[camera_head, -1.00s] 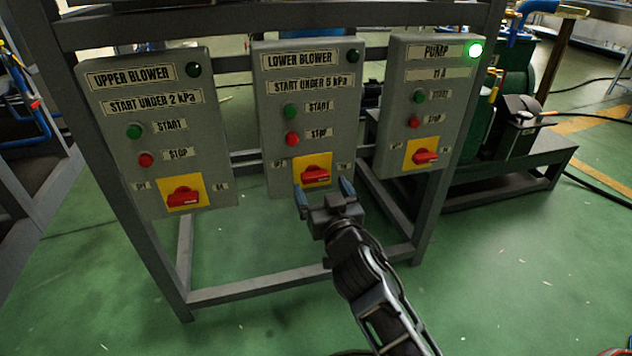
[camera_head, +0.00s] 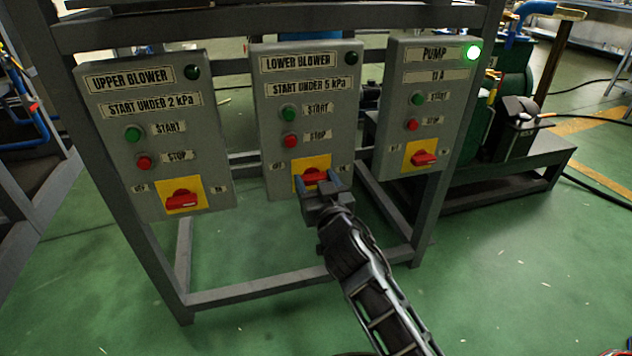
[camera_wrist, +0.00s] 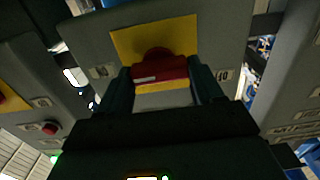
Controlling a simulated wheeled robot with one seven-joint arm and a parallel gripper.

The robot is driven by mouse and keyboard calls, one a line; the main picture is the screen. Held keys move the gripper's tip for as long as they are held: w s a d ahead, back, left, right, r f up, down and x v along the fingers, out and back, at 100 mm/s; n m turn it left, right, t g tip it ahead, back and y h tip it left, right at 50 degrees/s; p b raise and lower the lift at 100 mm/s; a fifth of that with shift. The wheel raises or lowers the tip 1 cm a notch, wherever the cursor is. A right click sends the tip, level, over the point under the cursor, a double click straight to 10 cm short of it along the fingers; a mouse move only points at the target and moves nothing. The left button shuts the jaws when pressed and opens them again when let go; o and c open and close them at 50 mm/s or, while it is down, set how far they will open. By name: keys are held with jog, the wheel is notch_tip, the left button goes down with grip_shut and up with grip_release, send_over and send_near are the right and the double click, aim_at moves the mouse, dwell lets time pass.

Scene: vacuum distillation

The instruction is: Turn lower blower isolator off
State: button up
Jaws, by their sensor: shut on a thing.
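The lower blower isolator is a red rotary handle (camera_head: 314,175) on a yellow plate (camera_head: 312,161), low on the grey LOWER BLOWER box (camera_head: 307,105). My gripper (camera_head: 318,187) reaches it from below and is shut on the red handle. In the wrist view the handle (camera_wrist: 160,67) sits between the two dark fingers (camera_wrist: 160,88), with the yellow plate (camera_wrist: 185,32) behind it. The handle's bar lies roughly level across the plate in that view. Small labels flank the plate. In the head view my gripper hides the plate's lower part.
The UPPER BLOWER box (camera_head: 150,130) is to the left and the PUMP box (camera_head: 430,105), with a lit green lamp (camera_head: 473,52), is to the right. Both have red isolators. Green START (camera_head: 289,113) and red STOP (camera_head: 290,141) buttons sit above my gripper. A grey frame (camera_head: 260,290) carries the boxes.

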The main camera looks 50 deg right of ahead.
jog(key=c, duration=0.4)
jog(key=shift+n, duration=0.3)
jog(key=n, duration=0.3)
jog(key=shift+a+n, duration=0.15)
jog(key=shift+n, duration=0.15)
jog(key=n, duration=0.4)
jog(key=shift+w+n, duration=0.1)
jog(key=shift+n, duration=0.2)
jog(key=n+p, duration=0.1)
jog(key=n, duration=0.4)
jog(key=shift+a+f+p, duration=0.1)
jog(key=shift+p, duration=0.25)
jog(key=shift+f+n+p, duration=0.1)
jog(key=shift+n+p, duration=0.35)
jog(key=shift+n, duration=1.65)
jog(key=o, duration=1)
